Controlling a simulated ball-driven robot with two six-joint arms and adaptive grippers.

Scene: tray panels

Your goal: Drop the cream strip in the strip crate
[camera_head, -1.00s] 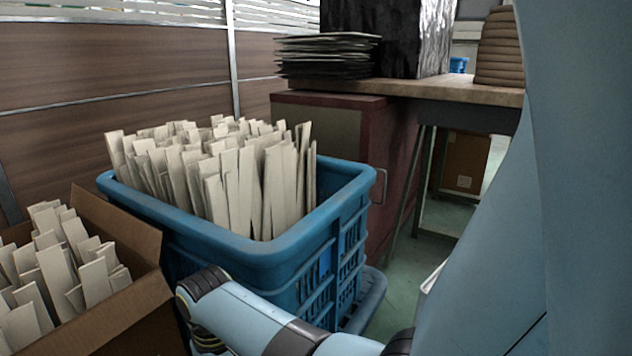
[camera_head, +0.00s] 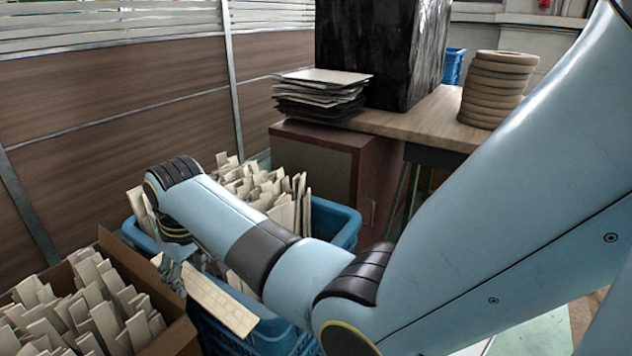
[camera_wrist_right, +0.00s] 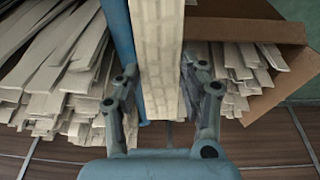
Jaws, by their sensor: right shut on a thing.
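A cream strip (camera_head: 215,299) is held by my right gripper (camera_head: 172,275), which is shut on it. In the right wrist view the strip (camera_wrist_right: 158,60) runs up between the two fingers of the gripper (camera_wrist_right: 160,100). The strip is by the near side of the blue strip crate (camera_head: 345,222), close to the cardboard box. The crate holds many upright cream strips, and my right arm hides part of it. In the wrist view the crate's blue rim (camera_wrist_right: 120,35) passes just left of the held strip. My left gripper is not in view.
A cardboard box (camera_head: 180,338) with several cream strips stands left of the crate. Behind are a wooden table (camera_head: 405,122) with stacked dark sheets (camera_head: 318,98), a large black block (camera_head: 380,50) and stacked tan rings (camera_head: 495,92). A brown panel wall (camera_head: 110,90) closes the left.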

